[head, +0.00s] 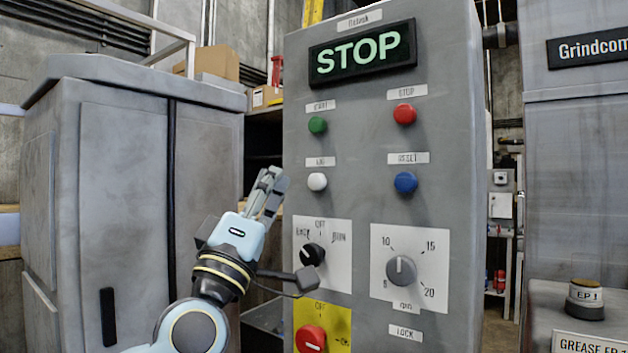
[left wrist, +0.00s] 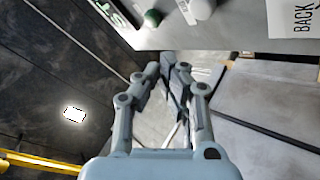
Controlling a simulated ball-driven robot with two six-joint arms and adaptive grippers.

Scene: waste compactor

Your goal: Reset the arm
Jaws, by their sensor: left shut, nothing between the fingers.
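My left gripper (head: 268,190) is in front of the grey cabinet's right side, just left of the control panel (head: 350,200). Its fingers point up and are shut with nothing between them. In the left wrist view the closed fingertips (left wrist: 176,72) show near the panel's edge, apart from the buttons. The panel's display (head: 362,53) reads STOP. Below it are a green button (head: 317,125), a red button (head: 404,113), a white button (head: 317,181) and a blue button (head: 405,182). My right gripper is not in view.
A black selector knob (head: 312,254), a grey dial (head: 401,270) and a red knob (head: 310,339) on a yellow plate sit low on the panel. A grey cabinet (head: 120,200) stands at the left. A grease canister (head: 585,299) stands at the lower right.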

